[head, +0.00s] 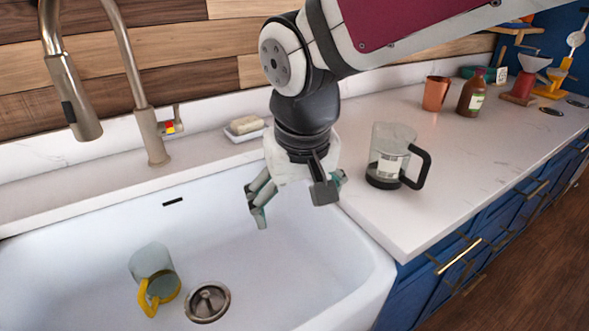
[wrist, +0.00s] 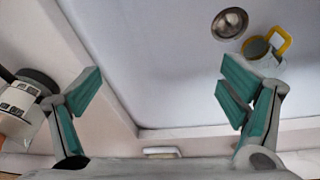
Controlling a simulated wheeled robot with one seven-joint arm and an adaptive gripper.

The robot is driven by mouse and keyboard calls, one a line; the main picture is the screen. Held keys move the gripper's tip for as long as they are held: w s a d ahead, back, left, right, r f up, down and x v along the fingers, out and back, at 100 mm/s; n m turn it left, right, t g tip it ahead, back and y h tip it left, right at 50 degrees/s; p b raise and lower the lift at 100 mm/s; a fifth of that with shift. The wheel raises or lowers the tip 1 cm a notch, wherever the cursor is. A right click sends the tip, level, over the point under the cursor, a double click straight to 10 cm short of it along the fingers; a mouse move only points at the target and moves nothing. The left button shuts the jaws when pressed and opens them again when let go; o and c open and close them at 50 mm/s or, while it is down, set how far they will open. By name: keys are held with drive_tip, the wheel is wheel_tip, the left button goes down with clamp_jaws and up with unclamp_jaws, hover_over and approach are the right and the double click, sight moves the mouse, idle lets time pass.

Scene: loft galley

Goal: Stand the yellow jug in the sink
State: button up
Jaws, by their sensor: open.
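The yellow jug (head: 151,263) has a clear body with a yellow base and handle. My gripper (head: 293,200) is open and empty above the back right part of the sink, well apart from the jug. In the wrist view its spread fingers (wrist: 163,92) have only the sink and its rim between them.
A clear jug with a black handle (head: 390,150) stands on the counter right of my gripper. The faucet (head: 150,120) rises behind the sink. A soap dish (head: 246,132), copper cup (head: 436,93) and brown bottle (head: 471,96) stand along the back. The sink drain (head: 207,302) is uncovered.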

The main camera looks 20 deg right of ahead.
drive_tip(key=s+d, duration=0.3)
drive_tip(key=s, duration=0.5)
drive_tip(key=s+d+g, duration=0.1)
drive_tip(key=s+d, duration=0.3)
drive_tip(key=s, duration=0.5)
drive_tip(key=shift+s+d+r, duration=0.15)
drive_tip(key=shift+s, duration=0.1)
drive_tip(key=shift+r, duration=0.1)
wheel_tip(320, 180, up, 13)
drive_tip(key=t+p, duration=0.2)
drive_tip(key=p, duration=0.9)
drive_tip(key=shift+d+f, duration=0.2)
drive_tip(key=shift+d, duration=0.05)
drive_tip(key=shift+w, duration=0.15)
